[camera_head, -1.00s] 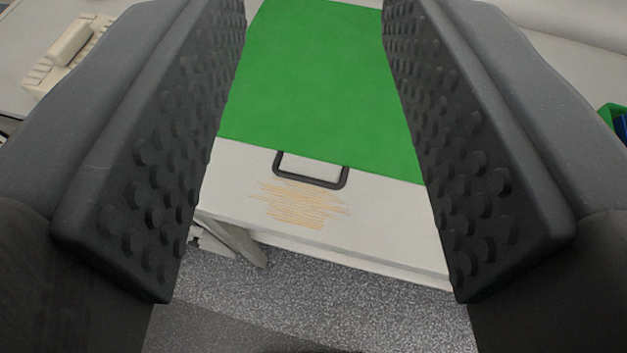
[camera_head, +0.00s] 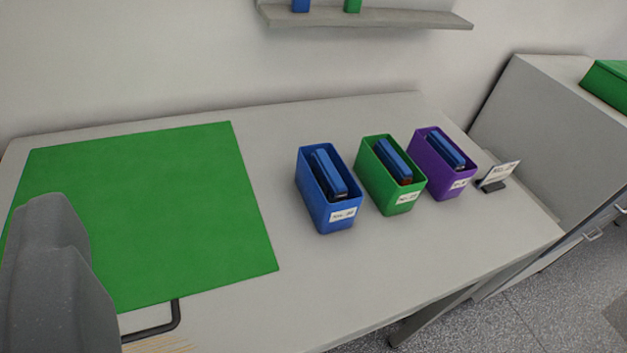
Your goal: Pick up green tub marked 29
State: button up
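A green tub (camera_head: 376,187) stands upright on the grey table right of the mat, between a blue tub (camera_head: 312,203) on its left and a purple tub (camera_head: 433,172) on its right. A blue block-like item sticks up inside it. Its white front label is too small to read, so I cannot confirm a 29. Part of my gripper (camera_head: 52,275) shows as a dark grey shape at the lower left edge, over the mat and well left of the tubs. The other finger and the gap are out of view.
A small sign (camera_head: 498,175) stands right of the purple tub. A wall shelf (camera_head: 400,18) hangs above. Bare table (camera_head: 340,290) lies in front of the tubs.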

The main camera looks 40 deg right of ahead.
aim_at(391, 199)
jog(key=z, duration=0.8)
jog(key=k, duration=0.95)
jog(key=z, duration=0.3)
jog(key=i, duration=1)
jog(key=u, duration=0.1)
